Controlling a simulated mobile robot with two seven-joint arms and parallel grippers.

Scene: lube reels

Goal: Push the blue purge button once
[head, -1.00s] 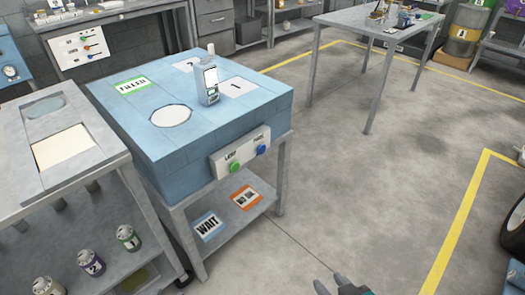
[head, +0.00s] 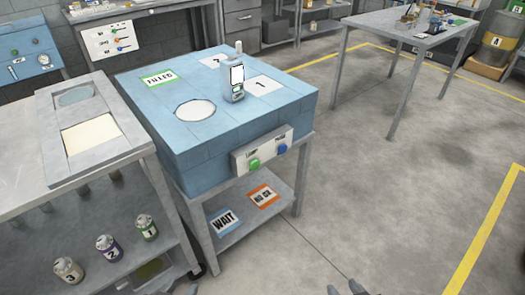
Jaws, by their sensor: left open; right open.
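The blue purge button (head: 282,149) is on the right of a white panel (head: 262,151) on the front of the blue-topped station (head: 215,140). A green lamp button (head: 254,164) sits to its left on the same panel. My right gripper (head: 345,289) shows only its fingertips at the bottom edge, apart and empty, below and to the right of the panel. My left gripper (head: 180,291) barely shows at the bottom edge, left of the right one, its fingertips apart. Neither gripper touches the station.
A grey device (head: 235,82) stands on the station top, beside a round white disc (head: 195,110). A grey bench (head: 125,140) with numbered cans on its lower shelf stands at left. A table (head: 400,25) stands at the back right. The floor right of the station is clear.

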